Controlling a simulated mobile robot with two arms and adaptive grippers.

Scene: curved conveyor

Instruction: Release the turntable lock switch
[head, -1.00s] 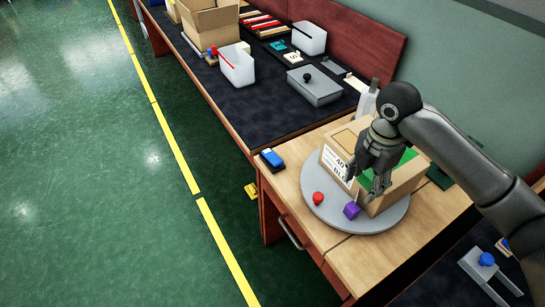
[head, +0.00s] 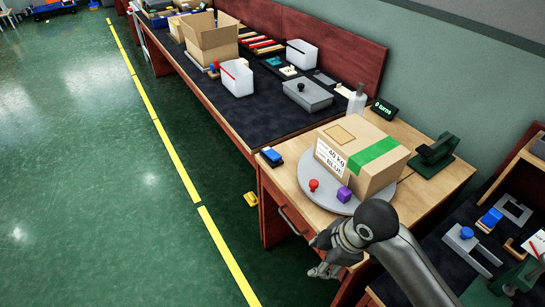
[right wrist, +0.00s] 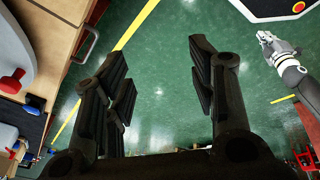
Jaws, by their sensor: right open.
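A drawer handle (head: 290,222) sticks out of the table's front. A green tape dispenser (head: 435,153) and a small display (head: 385,109) stand behind the box. A dark bench (head: 258,110) with bins and boxes adjoins. The green floor at left is free.

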